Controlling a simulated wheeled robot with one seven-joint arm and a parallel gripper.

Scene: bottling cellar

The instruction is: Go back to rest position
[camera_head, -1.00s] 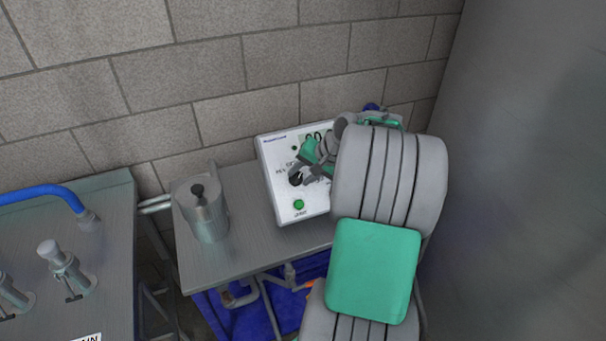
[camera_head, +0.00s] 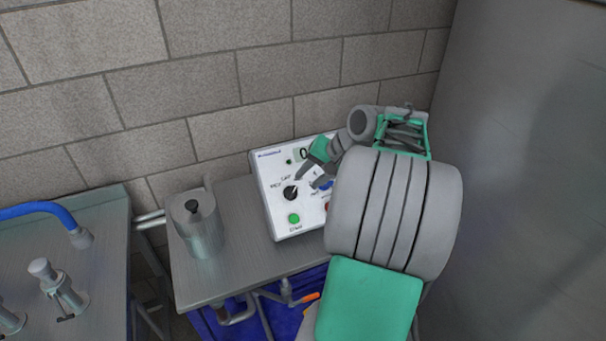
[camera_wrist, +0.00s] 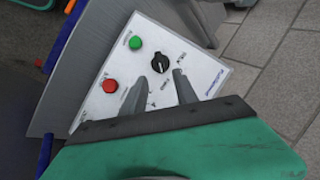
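My gripper (camera_head: 316,178) is in front of the white control box in the head view, with its arm reaching in from the right. In the wrist view its two grey fingers (camera_wrist: 166,90) stand apart with nothing between them, over the panel. The wrist view also shows the knob (camera_wrist: 160,63), the green button (camera_wrist: 135,43) and a red button (camera_wrist: 110,86). The knob is clear of the fingers. My arm hides the right part of the box in the head view.
The box stands on a grey metal table (camera_head: 230,265) beside a steel canister (camera_head: 200,225). A second bench (camera_head: 100,270) with a blue hose (camera_head: 40,208) and metal fittings is at left. A block wall (camera_head: 200,90) is behind; a large grey surface (camera_head: 530,150) is at right.

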